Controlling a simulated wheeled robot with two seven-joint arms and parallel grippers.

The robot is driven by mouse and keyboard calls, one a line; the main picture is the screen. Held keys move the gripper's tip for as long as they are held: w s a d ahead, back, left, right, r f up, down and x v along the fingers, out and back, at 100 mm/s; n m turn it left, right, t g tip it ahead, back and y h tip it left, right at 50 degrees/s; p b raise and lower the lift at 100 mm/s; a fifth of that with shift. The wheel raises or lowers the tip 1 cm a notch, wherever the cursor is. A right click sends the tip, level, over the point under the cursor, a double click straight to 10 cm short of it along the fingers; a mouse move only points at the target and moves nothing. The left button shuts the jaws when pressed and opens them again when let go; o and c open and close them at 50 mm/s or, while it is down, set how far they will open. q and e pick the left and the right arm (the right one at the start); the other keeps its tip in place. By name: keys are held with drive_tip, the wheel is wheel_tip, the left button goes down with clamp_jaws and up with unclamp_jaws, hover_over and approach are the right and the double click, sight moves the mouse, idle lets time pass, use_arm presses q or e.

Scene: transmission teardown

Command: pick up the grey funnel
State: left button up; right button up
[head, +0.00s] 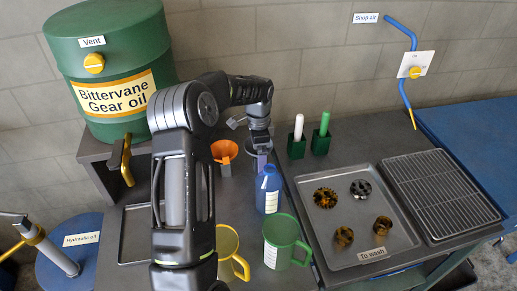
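My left arm rises from the lower left and bends over to the right. Its gripper (260,150) points down just above and behind the blue bottle (268,192). The fingertips are small and partly merged with a purplish piece there, so I cannot tell whether they are open or shut. I cannot clearly make out a grey funnel; a small light grey shape (236,122) shows just left of the gripper, partly covered by my arm. An orange funnel (224,150) stands left of the gripper, apart from it. My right gripper is not in view.
A yellow jug (228,247) and a green jug (282,240) stand at the front. Right is a metal tray (375,252) with gears, then a wire rack (441,193). Green holders (297,147) stand behind. A large green oil drum (110,65) stands at the left.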

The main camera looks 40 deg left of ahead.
use_arm(q)
drive_tip(key=shift+c, duration=0.4)
drive_tip(key=c, duration=1.1)
